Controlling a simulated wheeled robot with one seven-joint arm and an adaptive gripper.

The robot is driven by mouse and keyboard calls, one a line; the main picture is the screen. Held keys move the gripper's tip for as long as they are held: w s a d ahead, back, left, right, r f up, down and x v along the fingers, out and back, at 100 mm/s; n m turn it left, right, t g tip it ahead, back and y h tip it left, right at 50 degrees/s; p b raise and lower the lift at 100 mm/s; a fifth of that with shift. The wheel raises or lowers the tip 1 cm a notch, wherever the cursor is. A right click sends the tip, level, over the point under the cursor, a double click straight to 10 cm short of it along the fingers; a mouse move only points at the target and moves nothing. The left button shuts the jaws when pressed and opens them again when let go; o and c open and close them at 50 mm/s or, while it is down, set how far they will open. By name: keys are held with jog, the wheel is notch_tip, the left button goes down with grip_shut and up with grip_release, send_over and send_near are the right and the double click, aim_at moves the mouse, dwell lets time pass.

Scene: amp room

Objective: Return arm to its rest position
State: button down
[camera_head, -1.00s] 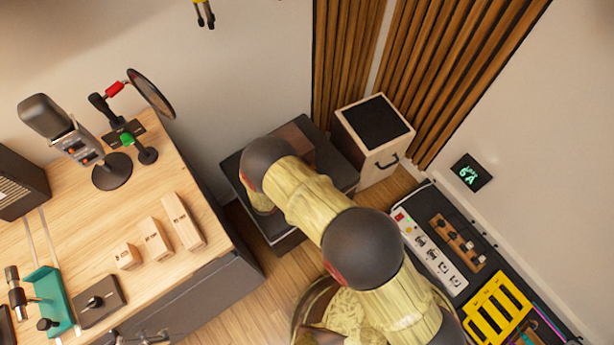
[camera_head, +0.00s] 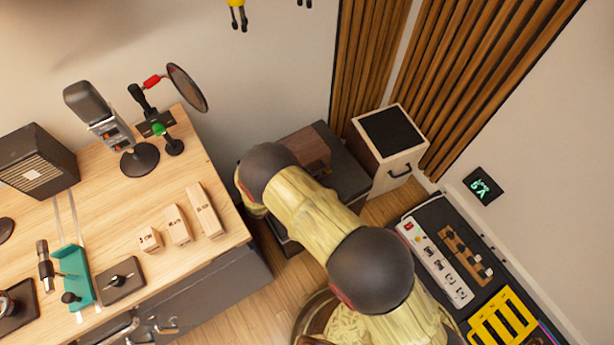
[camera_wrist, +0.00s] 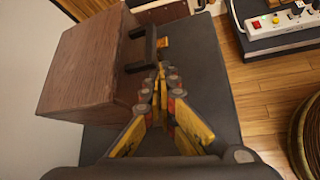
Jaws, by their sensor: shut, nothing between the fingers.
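My gripper (camera_wrist: 162,80) shows in the wrist view. Its yellow and black fingers are together, with nothing between them. It points over a dark grey surface (camera_wrist: 208,60), beside a brown wooden box (camera_wrist: 85,65) with a black handle (camera_wrist: 140,48). Whether the fingertips touch the handle or only lie in front of it, I cannot tell. In the head view my arm, pale yellow with dark round joints, reaches away over the floor toward the dark platform (camera_head: 345,172). There my gripper is hidden behind the arm.
A wooden desk (camera_head: 225,245) at left holds a microphone (camera_head: 100,115), a pop filter (camera_head: 187,87), several wooden blocks (camera_head: 178,224) and a teal stand (camera_head: 75,275). A speaker-like box (camera_head: 390,145) stands behind the arm. A power strip (camera_head: 435,262) and yellow rack (camera_head: 503,322) lie at right.

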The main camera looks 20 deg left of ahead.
dwell(0.3)
jog(key=s+d+r+m+g+h, duration=0.3)
jog(key=s+d+m+g, duration=0.1)
jog(key=s+d, duration=0.45)
jog(key=s+d+r+m+y, duration=0.2)
jog(key=s+d+r+m, duration=0.2)
jog(key=r, duration=1.3)
jog(key=s+d+r+m+y, duration=0.3)
jog(key=d+r+m, duration=0.7)
jog(key=d+r, duration=0.4)
jog(key=s+d+r+m+y, duration=0.2)
jog(key=s+d+r+m, duration=0.3)
jog(key=r, duration=1.4)
jog(key=d+m, duration=0.2)
jog(key=d, duration=0.1)
jog(key=shift+s+d+r+m+y, duration=0.25)
jog(key=shift+d+r+m+y, duration=0.05)
jog(key=shift+d+r+y, duration=0.1)
